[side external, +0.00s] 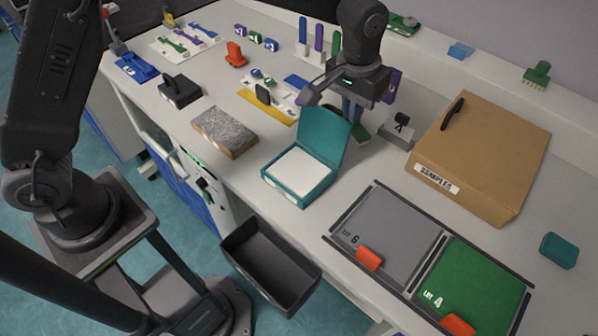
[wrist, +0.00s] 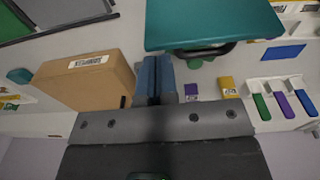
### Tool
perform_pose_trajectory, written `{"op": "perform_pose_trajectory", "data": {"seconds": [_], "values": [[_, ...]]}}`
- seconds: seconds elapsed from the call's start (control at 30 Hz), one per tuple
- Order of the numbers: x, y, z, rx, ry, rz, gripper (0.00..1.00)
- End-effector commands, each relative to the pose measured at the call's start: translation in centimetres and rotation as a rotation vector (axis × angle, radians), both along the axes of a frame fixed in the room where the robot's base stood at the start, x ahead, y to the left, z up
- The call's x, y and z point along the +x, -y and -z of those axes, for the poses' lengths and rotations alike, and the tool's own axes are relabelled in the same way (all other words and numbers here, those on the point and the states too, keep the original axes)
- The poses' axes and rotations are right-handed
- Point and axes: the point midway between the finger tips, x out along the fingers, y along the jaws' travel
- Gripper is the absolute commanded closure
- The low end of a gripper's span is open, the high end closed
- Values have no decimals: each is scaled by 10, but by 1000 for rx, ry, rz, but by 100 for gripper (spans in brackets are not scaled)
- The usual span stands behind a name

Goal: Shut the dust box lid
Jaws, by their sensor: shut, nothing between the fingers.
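The teal dust box (side external: 298,178) stands on the bench with a white filling showing inside. Its lid (side external: 324,137) stands up open at the back edge of the box. In the wrist view the lid (wrist: 213,24) spans the top, with a dark curved handle (wrist: 207,51) along its edge. My gripper (side external: 352,112) points down just behind the lid, on the side away from the box. Its blue fingers (wrist: 159,66) are together and empty. Whether they touch the lid cannot be told.
A cardboard samples box (side external: 484,150) stands right of my gripper, and a small grey block (side external: 397,134) sits between them. A speckled block (side external: 224,131) lies left of the dust box. Grey (side external: 392,230) and green (side external: 472,283) lot mats lie at front right. An open dark bin (side external: 268,265) juts out below the bench edge.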

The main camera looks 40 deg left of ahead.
Motion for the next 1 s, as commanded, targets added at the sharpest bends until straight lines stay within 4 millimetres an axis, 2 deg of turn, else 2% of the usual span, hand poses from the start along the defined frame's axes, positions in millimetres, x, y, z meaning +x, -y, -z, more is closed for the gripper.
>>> {"op": "perform_pose_trajectory", "data": {"seconds": [0.03,1.0], "values": [[-17,1,29,25,-66,6,100],[-63,1,29,24,-66,5,100]]}}
